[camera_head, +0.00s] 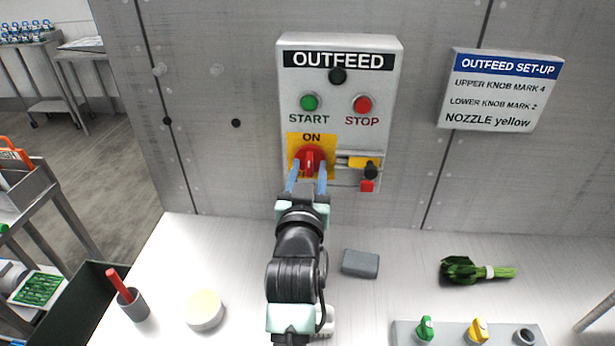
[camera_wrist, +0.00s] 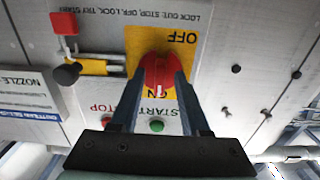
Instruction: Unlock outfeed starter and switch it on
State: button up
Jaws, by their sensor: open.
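The grey outfeed starter (camera_head: 385,75) is fixed to the wall. Its red rotary switch (camera_head: 310,158) sits on a yellow plate, with ON above it. In the wrist view the switch (camera_wrist: 158,72) shows upside down, its white mark toward ON and away from OFF. My gripper (camera_head: 308,172) is open, its blue fingers on either side of the switch handle; contact cannot be told. Right of the plate is a yellow bolt (camera_head: 356,161) with a black knob (camera_head: 370,171), its end just short of the plate. A red tag or lock (camera_head: 367,186) hangs below.
A green START button (camera_head: 310,102) and red STOP button (camera_head: 362,104) are above the switch. A set-up sign (camera_head: 500,90) is to the right. On the counter are a grey block (camera_head: 360,263), greens (camera_head: 470,271), a round pale object (camera_head: 204,309) and a cup (camera_head: 133,305).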

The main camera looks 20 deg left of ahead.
jog(key=b+v, duration=0.1)
jog(key=v, duration=1.2)
jog(key=shift+b, duration=0.4)
jog(key=d+r+m+t+h+p, duration=0.1)
jog(key=d+r+t, duration=0.25)
jog(key=r, duration=0.85)
jog(key=d+r+m+t+h, duration=0.15)
jog(key=d+r, duration=0.35)
jog(key=r, duration=0.6)
jog(key=s+d+r+t+h, duration=0.1)
jog(key=s+d+r+t, duration=0.1)
jog(key=r, duration=0.6)
jog(key=s+d+r+t+h+p, duration=0.1)
jog(key=s+d+r+t, duration=0.2)
jog(key=s+r, duration=0.4)
jog(key=shift+d+r, duration=0.7)
jog(key=shift+d, duration=0.1)
